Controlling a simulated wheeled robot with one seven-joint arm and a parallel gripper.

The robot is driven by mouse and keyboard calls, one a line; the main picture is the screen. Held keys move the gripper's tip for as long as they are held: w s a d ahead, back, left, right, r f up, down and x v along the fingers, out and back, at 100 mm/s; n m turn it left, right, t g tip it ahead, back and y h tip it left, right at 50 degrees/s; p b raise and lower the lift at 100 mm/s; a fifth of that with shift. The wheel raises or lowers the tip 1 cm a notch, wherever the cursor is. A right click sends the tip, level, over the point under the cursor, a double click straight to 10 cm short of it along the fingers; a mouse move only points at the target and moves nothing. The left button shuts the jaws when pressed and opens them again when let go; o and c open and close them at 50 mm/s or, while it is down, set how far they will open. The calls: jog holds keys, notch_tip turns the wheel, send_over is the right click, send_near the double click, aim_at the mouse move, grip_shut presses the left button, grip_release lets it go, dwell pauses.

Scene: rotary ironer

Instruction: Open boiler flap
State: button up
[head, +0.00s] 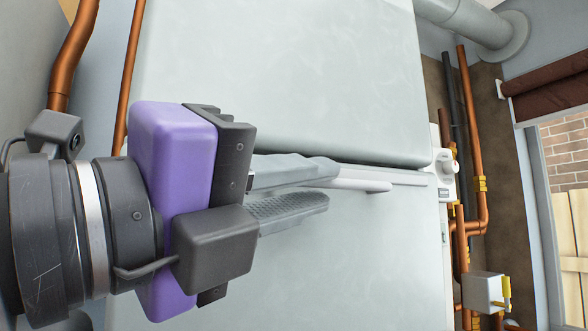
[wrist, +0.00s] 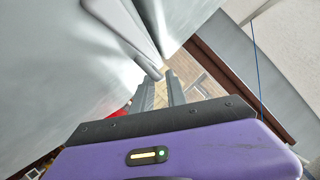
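The boiler is a large pale grey casing (head: 280,60) that fills the middle of the head view. A seam splits it from a second pale panel, the flap (head: 380,250). A light grey ledge or handle (head: 372,185) runs along this seam; a pale bar (wrist: 125,22) that looks like it shows at the top of the wrist view. My gripper (head: 330,184) is close to the casing, its fingertips by the near end of the ledge. The fingers (wrist: 160,84) are apart with a gap between them. I cannot tell whether they touch the ledge.
A white control box with a round knob (head: 446,162) sits to the right of the casing. Copper pipes (head: 474,130) run beside it, and more (head: 72,55) are at the upper left. A window (head: 567,150) is at the far right.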

aim_at(321, 186)
jog(key=shift+p+x, duration=0.4)
jog(key=shift+x, duration=1.2)
grip_shut()
jog(key=shift+f, duration=0.1)
